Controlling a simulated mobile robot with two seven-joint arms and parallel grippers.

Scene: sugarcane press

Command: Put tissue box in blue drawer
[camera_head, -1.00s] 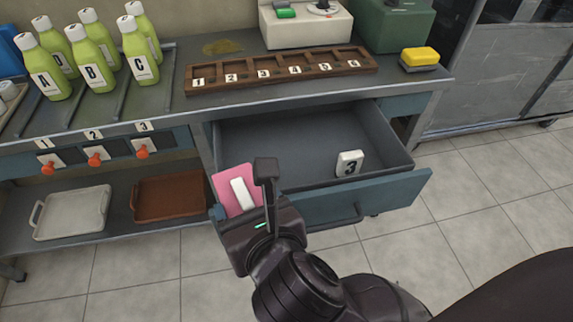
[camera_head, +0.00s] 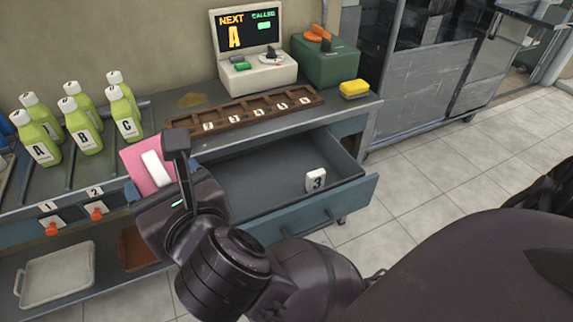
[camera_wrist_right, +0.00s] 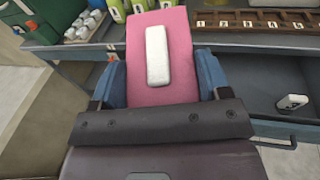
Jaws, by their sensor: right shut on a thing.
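The tissue box is pink with a white top strip (camera_head: 145,168). My right gripper (camera_head: 160,182) is shut on it and holds it up by the left side of the open drawer. In the right wrist view the tissue box (camera_wrist_right: 175,88) sits between the two blue finger pads. The blue drawer (camera_head: 300,212) is pulled out under the counter, and its grey inside shows. A white block marked 3 (camera_head: 315,180) stands in its right part. My right gripper and arm hide the drawer's left end. My left gripper is not in view.
Several green bottles (camera_head: 85,140) stand on the counter at left. A brown numbered rack (camera_head: 235,116), a yellow sponge (camera_head: 354,88), a screen machine (camera_head: 262,75) and a green box (camera_head: 325,62) are also on the counter. A white tray (camera_head: 55,275) lies on the lower shelf.

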